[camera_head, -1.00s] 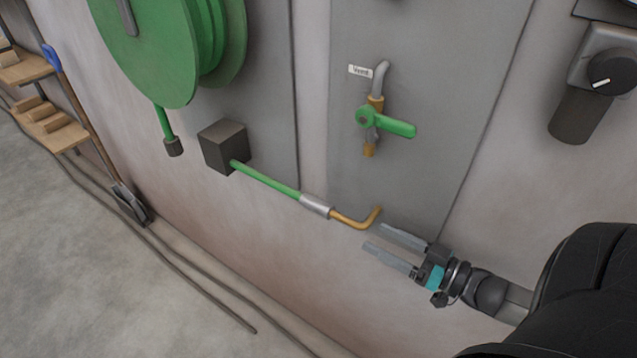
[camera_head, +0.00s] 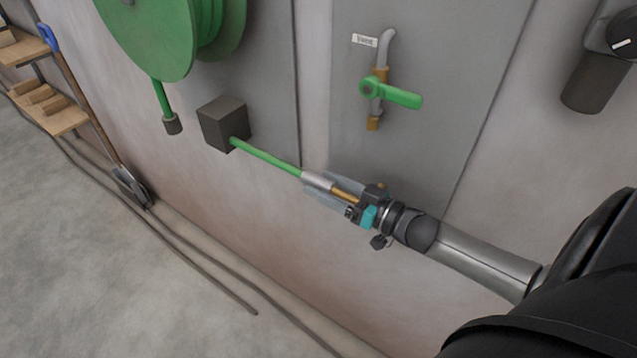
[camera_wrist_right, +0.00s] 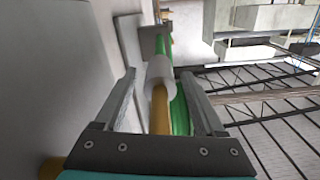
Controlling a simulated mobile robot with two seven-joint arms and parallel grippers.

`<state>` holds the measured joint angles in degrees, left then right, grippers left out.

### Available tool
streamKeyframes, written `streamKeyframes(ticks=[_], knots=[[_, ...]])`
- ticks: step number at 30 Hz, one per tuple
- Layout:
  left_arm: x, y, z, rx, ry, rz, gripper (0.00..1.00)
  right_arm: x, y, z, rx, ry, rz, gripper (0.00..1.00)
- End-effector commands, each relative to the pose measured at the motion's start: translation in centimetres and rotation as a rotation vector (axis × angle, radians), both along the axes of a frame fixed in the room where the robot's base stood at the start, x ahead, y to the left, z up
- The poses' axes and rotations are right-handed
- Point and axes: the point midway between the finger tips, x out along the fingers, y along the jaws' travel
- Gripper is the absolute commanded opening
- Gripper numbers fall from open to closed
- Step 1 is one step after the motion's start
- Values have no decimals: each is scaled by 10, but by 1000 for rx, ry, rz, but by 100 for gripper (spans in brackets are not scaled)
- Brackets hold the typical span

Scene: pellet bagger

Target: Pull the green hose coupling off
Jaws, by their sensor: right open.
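The green hose (camera_head: 268,159) runs from a dark block (camera_head: 223,124) on the wall down to the right, ending in a silver coupling sleeve (camera_head: 315,180). A brass pipe (camera_head: 345,195) comes out of the sleeve's other end. My right gripper (camera_head: 318,187) is open, its fingers lying along both sides of the sleeve and pipe. In the right wrist view the pale sleeve (camera_wrist_right: 159,72) and brass pipe (camera_wrist_right: 159,108) lie between the two spread fingers. Whether a finger touches the sleeve I cannot tell. The brass pipe's bent end is hidden by the gripper. My left gripper is not in view.
Above is a pipe with a green-handled valve (camera_head: 400,97). A green hose reel (camera_head: 150,35) hangs at upper left, its hose end (camera_head: 172,124) below. A shovel (camera_head: 95,110) and wooden shelves (camera_head: 55,122) stand left. The floor has cables (camera_head: 200,275).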

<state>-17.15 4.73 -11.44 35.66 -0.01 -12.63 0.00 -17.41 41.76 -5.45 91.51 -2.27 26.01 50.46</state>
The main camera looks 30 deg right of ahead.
Motion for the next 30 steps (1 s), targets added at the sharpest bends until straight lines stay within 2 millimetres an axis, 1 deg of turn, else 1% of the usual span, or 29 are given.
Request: streamKeyframes(ticks=[1,6,17,20,30], knots=[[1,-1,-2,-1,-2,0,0,5,2,0,1,-2,0,72],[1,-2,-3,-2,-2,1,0,16,6,0,-1,-1,-1,72],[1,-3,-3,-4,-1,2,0,18,8,0,0,1,-1,72],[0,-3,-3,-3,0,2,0,18,8,0,0,1,-1,62],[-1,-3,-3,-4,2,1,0,18,8,0,0,0,-1,23]])
